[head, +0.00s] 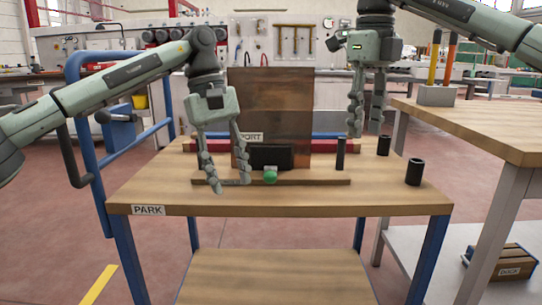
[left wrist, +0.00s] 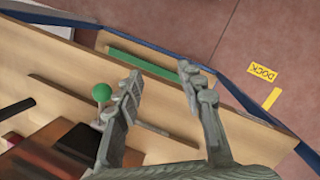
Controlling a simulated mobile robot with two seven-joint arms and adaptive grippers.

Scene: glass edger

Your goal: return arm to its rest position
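My left gripper (head: 231,186) hangs pointing down over the front left part of the wooden workbench (head: 290,198), with its fingers apart and nothing between them. In the left wrist view the same gripper (left wrist: 160,72) is open, with a green ball knob (left wrist: 101,92) just left of one finger. That green knob (head: 270,176) sits right of my left gripper in the head view, in front of a black block (head: 272,156). My right gripper (head: 366,134) hangs pointing down at the right rear of the bench. Its fingers are apart and empty.
A brown translucent pane (head: 270,105) stands upright behind the block. Black cylinders (head: 414,172) stand at the bench's right. A blue rail (head: 88,150) rises at the left. A second table (head: 480,125) is at the right. The bench's front strip by the PARK label (head: 148,210) is clear.

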